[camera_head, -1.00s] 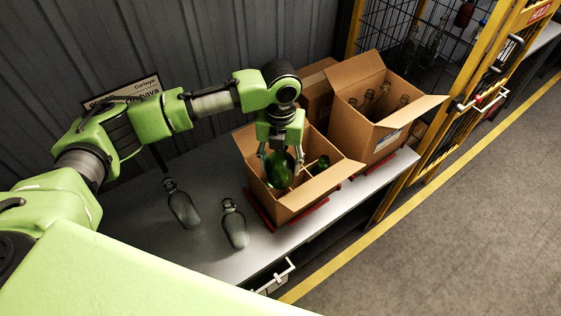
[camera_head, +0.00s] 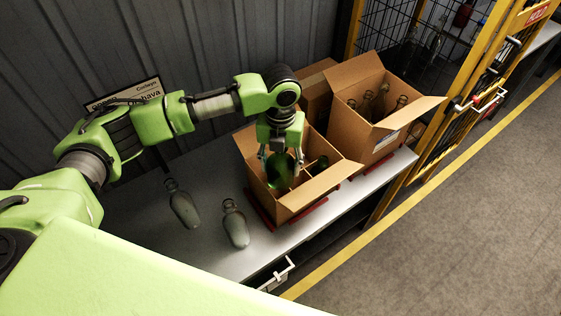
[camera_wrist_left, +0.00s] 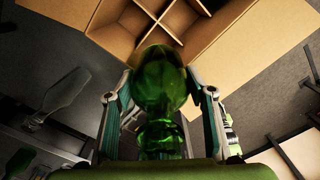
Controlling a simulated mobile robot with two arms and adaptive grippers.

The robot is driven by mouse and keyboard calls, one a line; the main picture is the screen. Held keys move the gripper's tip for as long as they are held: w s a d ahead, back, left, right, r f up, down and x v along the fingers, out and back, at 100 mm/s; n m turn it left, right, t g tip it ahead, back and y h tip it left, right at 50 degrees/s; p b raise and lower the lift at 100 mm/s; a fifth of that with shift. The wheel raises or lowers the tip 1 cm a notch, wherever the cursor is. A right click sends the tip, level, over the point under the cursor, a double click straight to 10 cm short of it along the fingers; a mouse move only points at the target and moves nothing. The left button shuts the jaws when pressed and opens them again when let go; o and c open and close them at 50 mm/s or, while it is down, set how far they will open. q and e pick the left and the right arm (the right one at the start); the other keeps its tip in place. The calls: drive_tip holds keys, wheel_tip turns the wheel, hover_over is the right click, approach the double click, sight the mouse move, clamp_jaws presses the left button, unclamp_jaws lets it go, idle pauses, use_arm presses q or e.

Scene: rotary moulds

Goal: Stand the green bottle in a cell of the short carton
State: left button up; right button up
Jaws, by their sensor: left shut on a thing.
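My left gripper (camera_head: 280,150) is shut on the green bottle (camera_head: 280,173), which it holds over the short carton (camera_head: 308,189). In the left wrist view the bottle (camera_wrist_left: 161,85) hangs between the two fingers (camera_wrist_left: 160,98), its rounded end towards the carton's dividers. The carton (camera_wrist_left: 232,32) is open, with flaps spread and several square cells. In the head view the bottle's lower part is inside the carton's opening; I cannot tell whether it is in a cell. My right gripper is not in view.
Two clear bottles (camera_head: 184,208) and (camera_head: 235,226) stand on the grey table (camera_head: 215,260) left of the carton. A taller carton (camera_head: 357,127) with several bottles stands behind right. A yellow-framed cage (camera_head: 440,150) is at the right.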

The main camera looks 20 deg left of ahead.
use_arm(q)
wheel_tip(320, 180, down, 13)
drive_tip(key=b, duration=0.6)
idle(1.2)
drive_tip(key=shift+f, duration=0.1)
drive_tip(key=o, duration=1.4)
drive_tip(key=shift+o, duration=0.4)
drive_tip(key=shift+f, duration=0.1)
